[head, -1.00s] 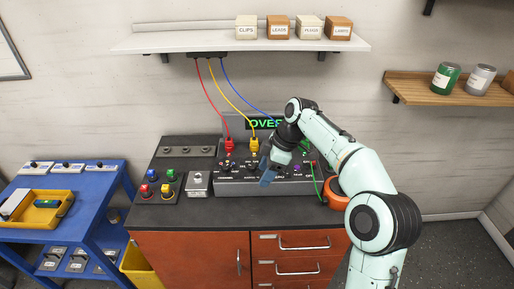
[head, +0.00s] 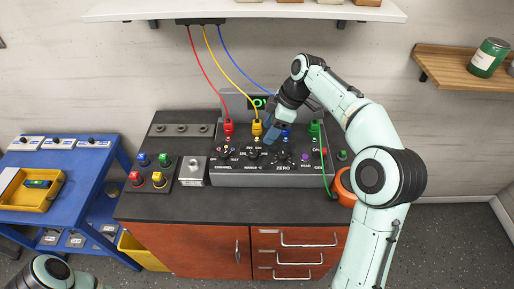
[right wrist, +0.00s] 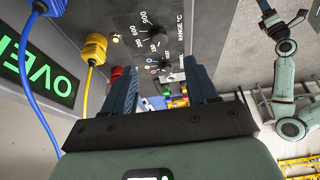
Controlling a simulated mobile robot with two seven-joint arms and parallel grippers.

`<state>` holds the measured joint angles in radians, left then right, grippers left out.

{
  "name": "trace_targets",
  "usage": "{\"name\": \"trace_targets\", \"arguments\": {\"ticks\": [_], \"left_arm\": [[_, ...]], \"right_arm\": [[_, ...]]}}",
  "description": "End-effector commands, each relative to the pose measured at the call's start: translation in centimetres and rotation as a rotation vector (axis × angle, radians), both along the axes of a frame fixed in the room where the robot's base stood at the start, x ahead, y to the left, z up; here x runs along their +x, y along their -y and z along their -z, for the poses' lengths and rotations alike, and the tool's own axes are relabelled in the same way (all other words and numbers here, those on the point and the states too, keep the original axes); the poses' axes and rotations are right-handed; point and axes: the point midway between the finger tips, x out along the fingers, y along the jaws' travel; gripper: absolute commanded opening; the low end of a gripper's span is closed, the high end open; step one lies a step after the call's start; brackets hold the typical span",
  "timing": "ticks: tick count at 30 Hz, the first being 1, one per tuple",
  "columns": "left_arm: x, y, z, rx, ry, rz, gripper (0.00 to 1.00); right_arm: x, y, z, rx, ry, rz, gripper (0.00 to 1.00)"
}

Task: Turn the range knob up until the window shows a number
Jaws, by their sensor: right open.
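The range knob (head: 253,154) is a black dial on the grey console (head: 225,180), left of the ZERO knob (head: 284,156). In the right wrist view the range knob (right wrist: 158,41) shows beyond my fingers, with 300, 600 and 900 around it. The green-lit window (head: 258,102) is mostly hidden by my arm; in the right wrist view the window (right wrist: 42,75) shows part of a word, "OVE". My right gripper (head: 271,133) is open and empty above the console, apart from the knob; its spread fingers (right wrist: 160,88) show. My left gripper (right wrist: 266,8) is cut off at the wrist view's top.
Red (head: 229,127), yellow (head: 257,127), blue and green plugs stand at the console's back, with cables rising close to my right gripper. A switch box (head: 193,172) and a button panel (head: 150,178) are on the left. The counter's front strip (head: 220,204) is clear.

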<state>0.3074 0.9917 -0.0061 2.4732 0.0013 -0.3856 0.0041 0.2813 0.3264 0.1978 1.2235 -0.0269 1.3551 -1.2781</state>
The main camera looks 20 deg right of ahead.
Motion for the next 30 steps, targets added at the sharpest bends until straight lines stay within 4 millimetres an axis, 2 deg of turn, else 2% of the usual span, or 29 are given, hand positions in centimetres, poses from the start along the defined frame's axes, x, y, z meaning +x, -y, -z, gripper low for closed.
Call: {"name": "trace_targets", "arguments": {"ticks": [1,3,12,18,28,30], "left_arm": [[-0.6,0.0,0.5,0.000,-0.007,0.000,0.61],[-0.9,0.0,0.8,0.000,-0.011,0.000,0.61],[-1.6,0.0,1.5,0.000,-0.019,0.000,0.61],[-1.7,0.0,1.6,0.000,-0.019,0.000,0.61],[-1.7,0.0,1.6,0.000,-0.019,0.000,0.61],[-1.7,0.0,1.6,0.000,-0.019,0.000,0.61]], "right_arm": [[0.0,-0.4,1.5,0.001,-0.007,-0.003,0.58],[0.2,-1.0,3.0,0.001,-0.008,-0.003,0.58],[1.3,-2.9,8.0,0.001,-0.005,-0.001,0.58],[1.7,-3.5,9.6,0.001,-0.002,0.000,0.58],[1.8,-3.6,9.8,0.001,-0.001,0.001,0.58],[1.8,-3.6,9.8,0.001,-0.001,0.001,0.35]]}}
